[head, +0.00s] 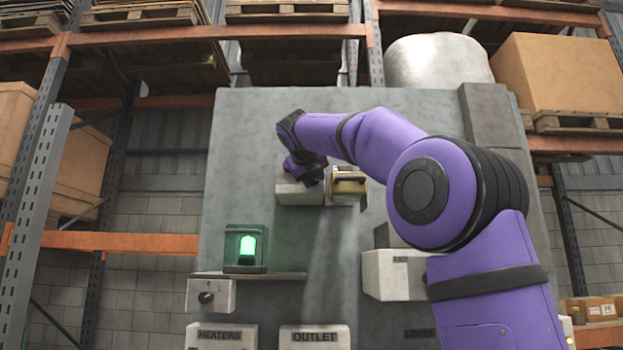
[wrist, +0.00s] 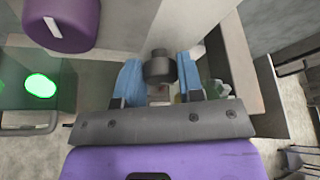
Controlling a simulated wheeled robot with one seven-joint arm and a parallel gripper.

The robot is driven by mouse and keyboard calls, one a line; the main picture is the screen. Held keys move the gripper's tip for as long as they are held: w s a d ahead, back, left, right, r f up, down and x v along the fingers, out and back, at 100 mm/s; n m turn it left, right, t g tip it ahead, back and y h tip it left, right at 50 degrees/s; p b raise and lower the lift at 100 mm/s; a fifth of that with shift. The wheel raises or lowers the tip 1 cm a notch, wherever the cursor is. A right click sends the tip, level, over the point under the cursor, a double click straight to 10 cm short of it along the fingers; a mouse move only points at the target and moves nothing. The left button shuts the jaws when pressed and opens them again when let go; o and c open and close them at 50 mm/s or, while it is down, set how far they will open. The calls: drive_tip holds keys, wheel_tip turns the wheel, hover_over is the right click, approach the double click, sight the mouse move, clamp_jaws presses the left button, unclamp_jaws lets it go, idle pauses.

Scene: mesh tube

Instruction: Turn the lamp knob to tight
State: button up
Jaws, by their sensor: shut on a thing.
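My gripper (head: 310,177) is at the light grey box (head: 300,195) high on the panel in the head view. In the wrist view its two blue fingers (wrist: 159,70) are shut on a dark round knob (wrist: 159,66), one finger on each side. The knob is hidden behind my gripper in the head view. No tight mark can be read near it. A green lit lamp (head: 247,248) in a dark housing stands on a small shelf to the lower left; its green glow (wrist: 40,86) also shows at left in the wrist view.
A brass-coloured open compartment (head: 348,186) adjoins the box on the right. A second dark knob (head: 206,297) is on a white box under the shelf. Labelled boxes (head: 314,337) line the bottom. The grey panel (head: 240,150) is bare at upper left.

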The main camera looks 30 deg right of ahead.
drive_tip(key=m+y, duration=0.1)
drive_tip(key=m+t+y, duration=0.1)
drive_tip(key=m, duration=0.1)
drive_tip(key=shift+s+d+f+m+y, duration=0.1)
drive_tip(key=shift+d+m+y, duration=0.05)
drive_tip(key=shift+m+y, duration=0.15)
idle(0.5)
drive_tip(key=o, duration=0.9)
